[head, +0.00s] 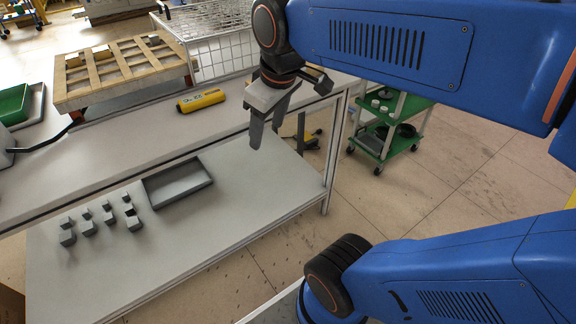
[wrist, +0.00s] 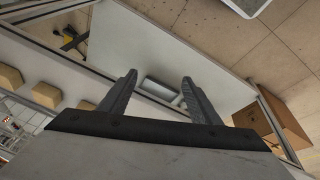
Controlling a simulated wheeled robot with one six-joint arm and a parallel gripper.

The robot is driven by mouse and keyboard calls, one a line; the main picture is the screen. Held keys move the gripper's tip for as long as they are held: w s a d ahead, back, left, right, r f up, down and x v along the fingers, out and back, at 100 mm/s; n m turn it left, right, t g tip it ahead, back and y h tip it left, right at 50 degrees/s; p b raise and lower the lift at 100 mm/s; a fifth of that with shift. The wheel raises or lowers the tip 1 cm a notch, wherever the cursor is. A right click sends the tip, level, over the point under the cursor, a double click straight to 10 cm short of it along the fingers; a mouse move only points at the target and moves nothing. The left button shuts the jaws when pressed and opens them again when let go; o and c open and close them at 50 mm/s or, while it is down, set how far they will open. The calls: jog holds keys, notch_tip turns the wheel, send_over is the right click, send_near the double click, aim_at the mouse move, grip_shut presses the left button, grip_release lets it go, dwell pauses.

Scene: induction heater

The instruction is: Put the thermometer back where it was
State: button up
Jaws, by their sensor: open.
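A yellow handheld device with dark markings, which I take to be the thermometer (head: 200,100), lies on its side on the upper bench top (head: 130,135). It is left of my gripper (head: 266,139) and apart from it. My gripper is open and empty, in the air near the right part of the bench, with its fingers pointing down. In the wrist view the two fingers (wrist: 160,79) are spread with nothing between them. I cannot make out the thermometer in the wrist view.
A lower shelf (head: 240,215) holds a grey tray (head: 178,183) and several small grey blocks (head: 107,217). A wooden pallet (head: 120,70) and a wire basket (head: 215,50) stand behind. A green cart (head: 403,140) is on the right. A cardboard box (wrist: 285,120) shows in the wrist view.

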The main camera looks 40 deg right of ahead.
jog(key=s+f+m+t, duration=0.1)
jog(key=s+f+m, duration=0.3)
jog(key=s+f, duration=0.3)
jog(key=shift+d+f, duration=0.15)
jog(key=shift+d, duration=0.2)
